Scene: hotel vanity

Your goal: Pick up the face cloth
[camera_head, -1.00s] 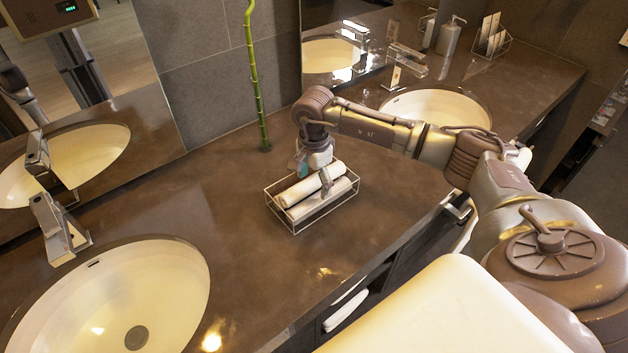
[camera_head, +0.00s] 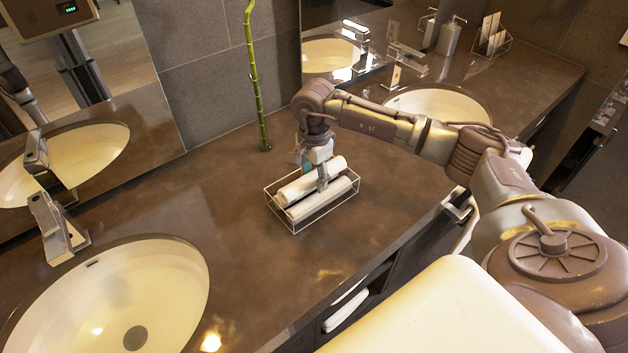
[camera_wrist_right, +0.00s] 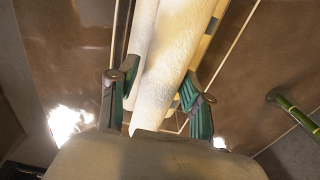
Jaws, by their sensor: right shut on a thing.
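Two white rolled face cloths lie side by side in a clear, thin-edged rectangular basket (camera_head: 296,228) on the counter. My right gripper (camera_head: 322,180) reaches down over the basket and is shut on the rear rolled cloth (camera_head: 298,190). That cloth looks slightly raised above the front rolled cloth (camera_head: 330,201). In the right wrist view my gripper's green-lined fingers (camera_wrist_right: 158,100) stand on either side of the held roll (camera_wrist_right: 177,50), with the other roll (camera_wrist_right: 143,35) alongside it. The fingertips' contact with the cloth is partly hidden. My left gripper is not in view.
A green bamboo stalk (camera_head: 260,105) stands behind the basket near the wall. A basin (camera_head: 110,295) with a tap (camera_head: 52,228) is at left; another basin (camera_head: 440,103) lies behind my right arm. The counter (camera_head: 235,215) around the basket is clear.

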